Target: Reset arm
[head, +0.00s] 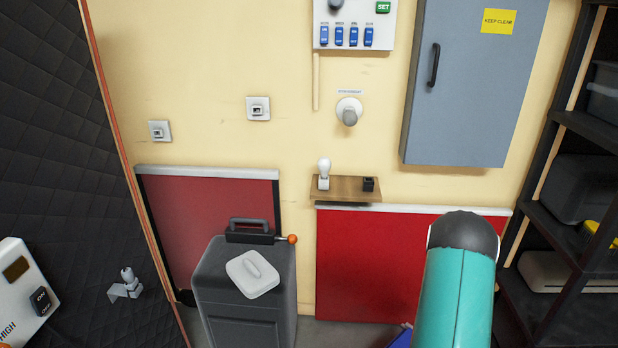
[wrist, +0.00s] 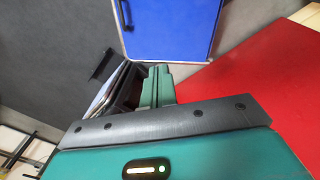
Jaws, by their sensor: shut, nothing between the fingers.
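My arm shows in the head view as a teal link (head: 455,300) with a dark grey rounded joint, at the lower right in front of the red wall panel. My gripper is outside the head view. In the wrist view my gripper (wrist: 157,72) shows with its green fingers together and nothing between them. Behind the fingers are a blue panel (wrist: 170,25) and a red surface (wrist: 255,75) to the right.
A grey case (head: 245,310) with a white lidded item (head: 253,274) stands left of my arm. A grey cabinet (head: 470,90) hangs above; a black rack (head: 545,215) stands right. A dark holder (wrist: 128,88) is near my fingers.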

